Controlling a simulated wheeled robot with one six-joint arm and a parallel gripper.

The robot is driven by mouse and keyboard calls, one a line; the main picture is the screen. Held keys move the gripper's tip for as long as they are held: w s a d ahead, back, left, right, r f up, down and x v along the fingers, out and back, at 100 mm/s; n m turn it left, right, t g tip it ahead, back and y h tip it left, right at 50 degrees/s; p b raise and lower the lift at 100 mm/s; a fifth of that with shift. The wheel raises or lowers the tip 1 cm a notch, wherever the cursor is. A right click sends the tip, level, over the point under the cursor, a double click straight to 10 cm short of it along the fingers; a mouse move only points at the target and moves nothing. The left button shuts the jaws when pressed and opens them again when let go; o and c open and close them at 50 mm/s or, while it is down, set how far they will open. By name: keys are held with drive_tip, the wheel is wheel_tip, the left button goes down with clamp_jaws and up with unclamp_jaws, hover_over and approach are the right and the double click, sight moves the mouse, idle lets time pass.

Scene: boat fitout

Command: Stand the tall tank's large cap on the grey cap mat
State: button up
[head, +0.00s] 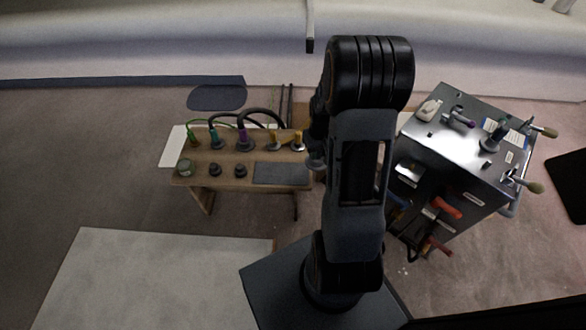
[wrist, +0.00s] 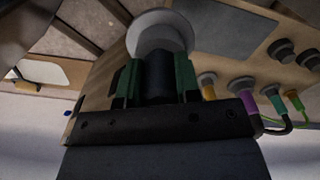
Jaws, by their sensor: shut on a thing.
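My gripper (wrist: 157,78) is in the wrist view with its two green-lined fingers shut on a dark cylindrical grip. A wide, pale grey disc (wrist: 160,28) shows beyond that grip; together they look like the large cap. It is at the end of the wooden bench, and I cannot tell whether it touches anything. The grey cap mat (head: 282,174) lies flat and bare on the bench's front right; it also shows in the wrist view (wrist: 228,24), beside the held cap. In the head view my arm hides most of the gripper. I cannot pick out the tall tank.
The wooden bench (head: 232,181) carries two dark caps (head: 215,169) and a greenish round piece (head: 185,167) left of the mat. Coloured fittings, some with cables, line its back, including a purple one (head: 242,138). A metal cabinet (head: 465,150) with tools stands right.

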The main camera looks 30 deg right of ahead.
drive_tip(key=w+a+f+b, duration=0.1)
drive_tip(key=f+b, duration=0.1)
drive_tip(key=f, duration=0.1)
drive_tip(key=w+a+f+b, duration=0.1)
drive_tip(key=w+a+f, duration=0.1)
drive_tip(key=f, duration=0.2)
drive_tip(key=w+a+f+b, duration=0.2)
drive_tip(key=f, duration=0.1)
drive_tip(key=shift+w+a+f+b, duration=0.1)
drive_tip(key=shift+w+f+b, duration=0.1)
drive_tip(key=shift+b, duration=0.1)
drive_tip(key=shift+r, duration=0.15)
drive_tip(key=o, duration=0.5)
drive_tip(key=shift+f, duration=0.2)
drive_tip(key=o, duration=0.5)
drive_tip(key=shift+c, duration=0.2)
drive_tip(key=shift+r, duration=0.1)
